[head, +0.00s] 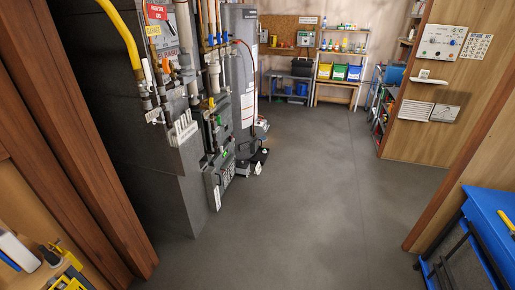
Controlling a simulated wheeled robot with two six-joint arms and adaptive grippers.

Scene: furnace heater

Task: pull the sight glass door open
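The grey furnace (176,165) stands left of the middle in the head view, a few steps off, beyond a wooden door frame. Its face carries pipes, valves and dark grey panels (222,172) with small green parts. The sight glass door is too small to tell apart among these panels, so I cannot say whether it is open or shut. Neither of my grippers shows in this view.
A wooden frame (75,120) stands close on the left and a wooden wall edge (462,165) on the right. A blue-topped bench (490,212) is at lower right. A grey water heater (240,75) stands behind the furnace. The grey floor (310,210) between is clear.

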